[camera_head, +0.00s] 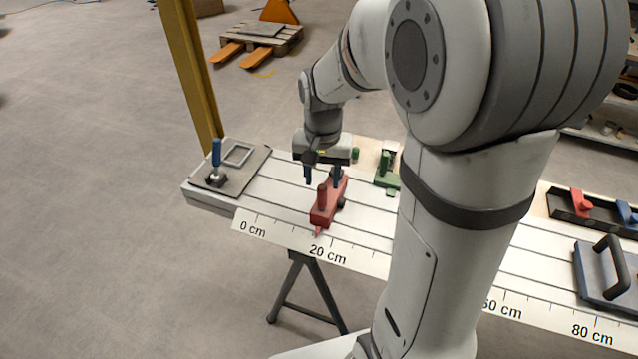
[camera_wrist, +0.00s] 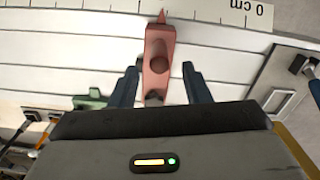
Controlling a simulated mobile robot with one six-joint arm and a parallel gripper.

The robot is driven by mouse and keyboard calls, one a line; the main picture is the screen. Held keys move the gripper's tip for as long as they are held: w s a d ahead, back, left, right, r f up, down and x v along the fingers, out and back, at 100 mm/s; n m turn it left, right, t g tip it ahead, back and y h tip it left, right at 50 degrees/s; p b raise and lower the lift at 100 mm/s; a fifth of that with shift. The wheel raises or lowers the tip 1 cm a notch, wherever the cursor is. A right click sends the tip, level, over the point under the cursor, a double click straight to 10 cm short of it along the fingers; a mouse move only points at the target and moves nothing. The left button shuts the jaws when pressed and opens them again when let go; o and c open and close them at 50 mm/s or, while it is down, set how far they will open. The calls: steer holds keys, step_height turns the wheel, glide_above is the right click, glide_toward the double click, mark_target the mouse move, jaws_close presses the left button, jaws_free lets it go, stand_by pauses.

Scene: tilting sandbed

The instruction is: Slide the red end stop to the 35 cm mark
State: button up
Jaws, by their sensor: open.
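The red end stop (camera_head: 325,210) lies across the grooved white bed, with an upright red knob on top and a pointer at its front. The pointer is at the scale (camera_head: 290,241), a little left of the 20 cm label. In the wrist view the end stop (camera_wrist: 158,45) shows between the two dark fingers. My gripper (camera_head: 322,178) is open above the back part of the stop. In the wrist view my gripper (camera_wrist: 160,75) has a gap on each side of the stop. My arm hides the scale's middle, and no 35 cm label is readable.
A green clamp-like part (camera_head: 385,170) stands behind the stop to the right. A plate with a blue-handled tool (camera_head: 216,160) lies at the bed's left end. A dark block with a handle (camera_head: 600,275) sits at the right, near 80 cm. A yellow post (camera_head: 190,70) rises behind the left end.

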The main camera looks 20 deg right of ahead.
mark_target(322, 196)
step_height(322, 196, down, 6)
steer(key=shift+f, duration=0.25)
jaws_close()
stand_by(0.5)
